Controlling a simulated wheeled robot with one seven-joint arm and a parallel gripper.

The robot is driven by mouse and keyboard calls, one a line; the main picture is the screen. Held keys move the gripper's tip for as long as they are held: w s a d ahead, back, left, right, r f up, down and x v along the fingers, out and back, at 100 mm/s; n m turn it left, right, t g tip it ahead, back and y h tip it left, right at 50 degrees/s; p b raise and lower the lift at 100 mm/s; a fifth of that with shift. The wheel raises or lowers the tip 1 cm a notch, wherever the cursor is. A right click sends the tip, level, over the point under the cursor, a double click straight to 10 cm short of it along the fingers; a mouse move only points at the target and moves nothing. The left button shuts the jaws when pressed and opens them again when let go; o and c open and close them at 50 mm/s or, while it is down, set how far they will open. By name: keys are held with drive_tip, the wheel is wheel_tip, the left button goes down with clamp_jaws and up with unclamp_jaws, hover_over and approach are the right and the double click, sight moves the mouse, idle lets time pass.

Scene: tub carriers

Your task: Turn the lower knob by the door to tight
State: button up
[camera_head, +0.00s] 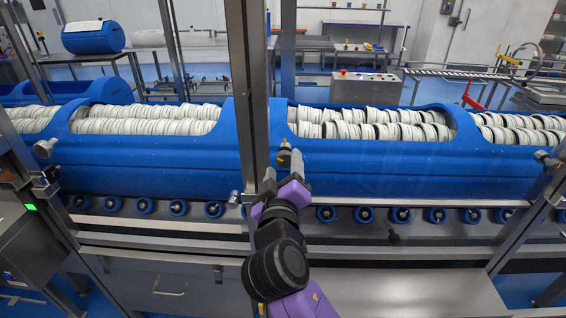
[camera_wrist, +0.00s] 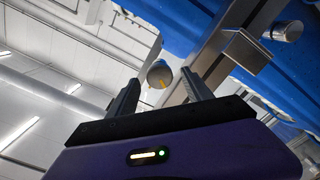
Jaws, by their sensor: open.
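A round metal knob (camera_head: 284,152) shows in the head view just right of the middle post, in front of the blue tub. In the wrist view a grey knob (camera_wrist: 160,75) with a yellow mark appears between and beyond my fingertips. My gripper (camera_wrist: 158,88) is open, and no contact shows. In the head view my gripper (camera_head: 291,172) reaches up to the first knob. A second metal knob (camera_head: 234,198) sits lower, left of the post. A similar round end (camera_wrist: 288,30) shows in the wrist view. I cannot tell where tight is marked.
The metal post (camera_head: 248,100) stands close beside my gripper. A metal bracket (camera_wrist: 246,50) juts from the post in the wrist view. Blue tubs (camera_head: 390,165) full of pale round pieces lie behind, above a row of blue rollers. A steel ledge (camera_head: 160,252) runs in front.

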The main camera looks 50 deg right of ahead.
drive_tip(key=shift+w+d, duration=0.25)
drive_tip(key=shift+d, duration=0.05)
clamp_jaws()
